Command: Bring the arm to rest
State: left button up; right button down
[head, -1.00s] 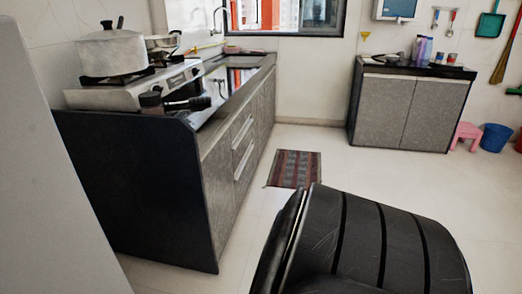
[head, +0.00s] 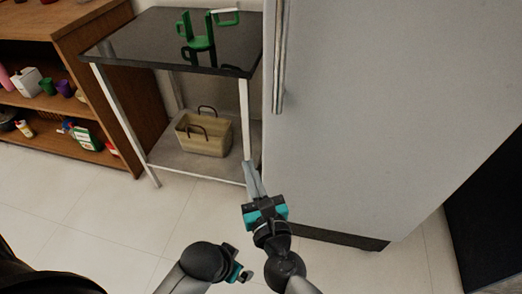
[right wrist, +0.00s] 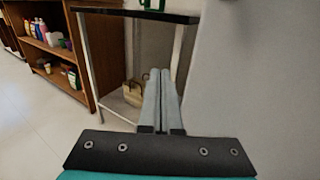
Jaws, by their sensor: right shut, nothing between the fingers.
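My right gripper (head: 252,172) reaches up from the bottom of the head view, in front of the small table and beside the fridge. Its two grey fingers (right wrist: 161,104) lie side by side in the right wrist view, shut with nothing between them. In the head view it overlaps the foot of the table's front right leg; I cannot tell the distance between them. No clay waterpot shows.
A white fridge (head: 390,110) stands close on the right. A black-topped table (head: 140,45) carries a green object (head: 198,38); a beige basket (head: 205,135) sits on its lower shelf. A wooden shelf (head: 118,110) stands left. The tiled floor (head: 90,215) in front is clear.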

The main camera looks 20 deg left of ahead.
pick_arm(q)
jog(key=shift+f, duration=0.1)
pick_arm(e)
jog(key=shift+s+d, duration=0.2)
jog(key=shift+s, duration=1.1)
